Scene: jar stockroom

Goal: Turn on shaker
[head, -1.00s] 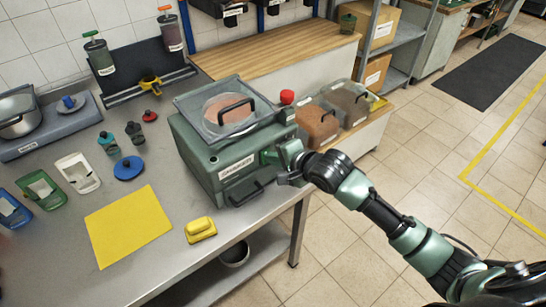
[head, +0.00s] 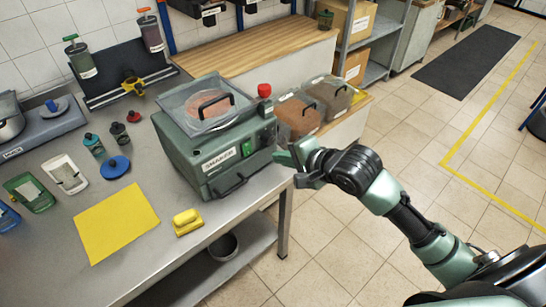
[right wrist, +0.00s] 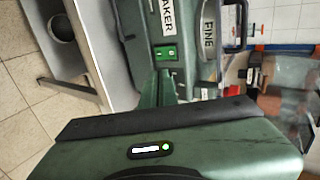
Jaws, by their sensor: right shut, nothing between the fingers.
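The shaker (head: 190,160) is a green box labelled SHAKER, standing at the table's right end. A clear lid (head: 183,97) with a black handle covers a round pan on its top. A green switch (head: 246,149) is on its front, right of the label; it also shows bright green in the right wrist view (right wrist: 165,53). My right gripper (head: 285,158) is shut and empty, just right of the shaker's front and apart from the switch. Its green finger tip (right wrist: 158,88) points toward the switch in the right wrist view. My left gripper is not in view.
A red knob (head: 264,90) rises at the shaker's back right corner. A black handle (head: 230,187) sticks out low on its front. A yellow block (head: 187,221) and a yellow mat (head: 116,222) lie in front. Lidded bins (head: 297,116) stand behind right.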

